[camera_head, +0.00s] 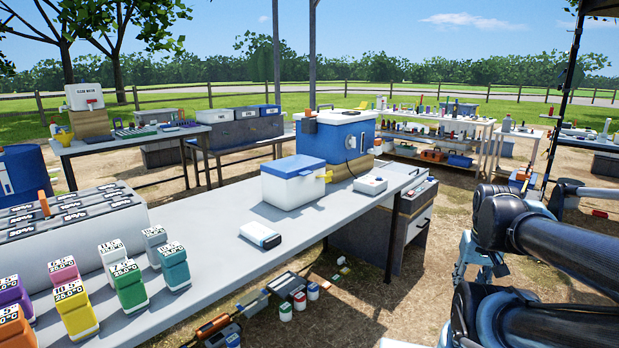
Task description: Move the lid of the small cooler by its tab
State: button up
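The small cooler (293,190) is a white box with a blue lid (293,165). The lid lies on top of the box and looks shut. A yellow tab (325,176) sticks out from the lid's right side. My arm is folded at the right edge of the picture, well apart from the cooler. A pale blue-grey end part, which may be my gripper (482,264), hangs below the arm. Its fingers are too unclear to read.
A bigger blue-and-white cooler (335,145) stands behind the small one. Colored bottles and a grey rack (75,240) fill the left table end. Bare table (200,240) lies between. Tools lie on the ground in front.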

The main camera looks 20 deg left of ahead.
aim_at(291, 166)
jog(key=k, duration=1.2)
jog(key=u, duration=0.4)
jog(key=i, duration=1)
